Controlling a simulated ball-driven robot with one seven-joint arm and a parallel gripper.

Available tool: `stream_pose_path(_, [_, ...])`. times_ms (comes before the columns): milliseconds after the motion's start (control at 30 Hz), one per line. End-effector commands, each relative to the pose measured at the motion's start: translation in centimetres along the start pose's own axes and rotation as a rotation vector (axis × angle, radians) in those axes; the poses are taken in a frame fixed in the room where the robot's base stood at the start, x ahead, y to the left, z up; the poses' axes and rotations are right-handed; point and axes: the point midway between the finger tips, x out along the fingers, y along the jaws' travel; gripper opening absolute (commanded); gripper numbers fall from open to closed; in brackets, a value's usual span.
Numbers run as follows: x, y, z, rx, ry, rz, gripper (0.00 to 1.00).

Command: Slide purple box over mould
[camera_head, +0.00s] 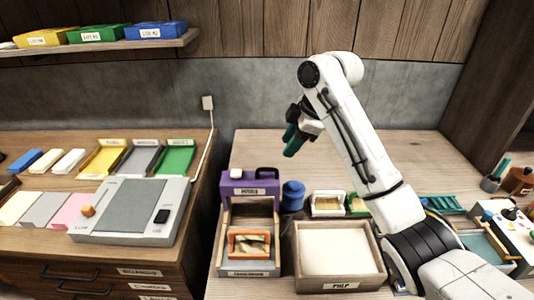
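The purple box (250,184) has a pale label and stands at the back end of a wooden rack (222,240), behind the mould. The orange-framed mould (249,231) sits in the front part of the rack, with a mottled sheet inside its frame. The two are apart, with a gap between them. My gripper (292,146) has dark teal fingers and is up in the air, above and right of the purple box, touching nothing. Its fingers overlap in this view, so I cannot tell how far apart they are. I see nothing held.
A blue jar (292,196) stands close to the purple box's right side. A wooden pulp tray (290,258) is right of the rack. A grey machine (130,209) stands on the left bench. The bench (262,145) behind the purple box is clear.

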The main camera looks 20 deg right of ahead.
Motion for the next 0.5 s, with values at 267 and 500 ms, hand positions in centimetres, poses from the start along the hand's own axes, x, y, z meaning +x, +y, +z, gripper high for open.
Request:
stream_pose_path(267, [1.2, 0.1, 0.0, -0.004, -0.002, -0.005, 0.39])
stream_pose_path(500, [5.5, 0.1, 0.0, -0.005, -0.004, -0.005, 0.39])
